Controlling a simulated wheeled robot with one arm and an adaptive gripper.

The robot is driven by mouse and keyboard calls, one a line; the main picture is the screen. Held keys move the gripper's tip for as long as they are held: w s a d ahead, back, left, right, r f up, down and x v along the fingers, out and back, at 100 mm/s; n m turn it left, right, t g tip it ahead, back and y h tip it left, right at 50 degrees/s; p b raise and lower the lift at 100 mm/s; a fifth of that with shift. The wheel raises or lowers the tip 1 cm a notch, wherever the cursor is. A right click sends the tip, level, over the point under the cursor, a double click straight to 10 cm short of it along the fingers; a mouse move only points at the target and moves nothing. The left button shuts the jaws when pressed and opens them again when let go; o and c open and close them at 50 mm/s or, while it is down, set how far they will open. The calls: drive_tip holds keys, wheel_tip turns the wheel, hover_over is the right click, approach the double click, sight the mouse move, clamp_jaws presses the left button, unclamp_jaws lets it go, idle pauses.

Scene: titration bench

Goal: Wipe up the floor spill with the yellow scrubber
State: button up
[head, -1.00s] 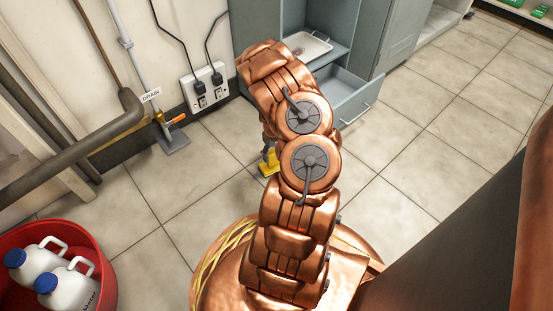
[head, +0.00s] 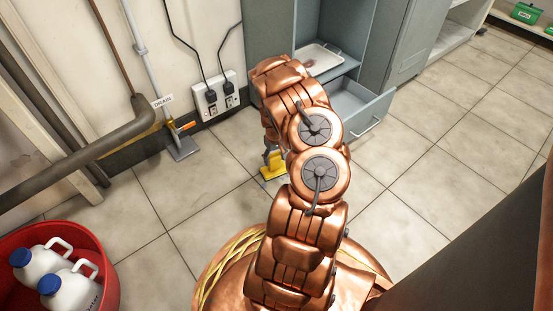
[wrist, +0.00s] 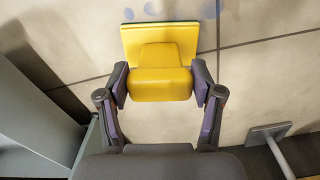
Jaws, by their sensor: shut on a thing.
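The yellow scrubber (head: 272,168) is a block with a raised grip and a thin green edge at its far side in the wrist view (wrist: 160,45). My gripper (wrist: 160,84) is shut on its raised grip, with a finger on each side. In the head view my gripper (head: 271,153) points down and the scrubber is low, at or just above the tiles; exact contact cannot be told. Bluish spill spots (wrist: 151,9) show on the floor just past the scrubber's far edge in the wrist view. The scrubber may hide more of the spill.
A grey cabinet (head: 272,45) with an open drawer (head: 360,108) stands close behind and right of my gripper. A drain pipe foot (head: 183,149) and wall outlet (head: 216,96) are at the back. A red tub (head: 105,275) holds white jugs. Floor at right is clear.

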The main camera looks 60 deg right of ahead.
drive_tip(key=shift+w+a+r+p, duration=0.1)
drive_tip(key=shift+w+a+p, duration=0.1)
drive_tip(key=shift+a+p, duration=0.5)
drive_tip(key=shift+w+a+r+p, duration=0.15)
drive_tip(key=shift+a+p, duration=0.3)
drive_tip(key=shift+p, duration=0.3)
drive_tip(key=shift+a+f+p, duration=0.15)
drive_tip(key=shift+a+p, duration=0.25)
drive_tip(key=shift+s+a+f+p, duration=0.1)
drive_tip(key=shift+s+a+p, duration=0.2)
drive_tip(key=shift+s+p, duration=0.85)
drive_tip(key=shift+s+a+f+p, duration=0.1)
drive_tip(key=shift+s+a+p, duration=0.35)
drive_tip(key=shift+p, duration=1.05)
drive_tip(key=s+p, duration=0.2)
drive_tip(key=shift+r+p, duration=0.2)
drive_tip(key=shift+p, duration=0.15)
drive_tip(key=shift+c, duration=0.4)
drive_tip(key=shift+s+a+f+p, duration=0.1)
drive_tip(key=shift+s+a+p, duration=0.15)
drive_tip(key=shift+s+p, duration=0.8)
drive_tip(key=shift+w+a+p, duration=0.1)
drive_tip(key=shift+w+p, duration=0.15)
drive_tip(key=shift+p, duration=0.05)
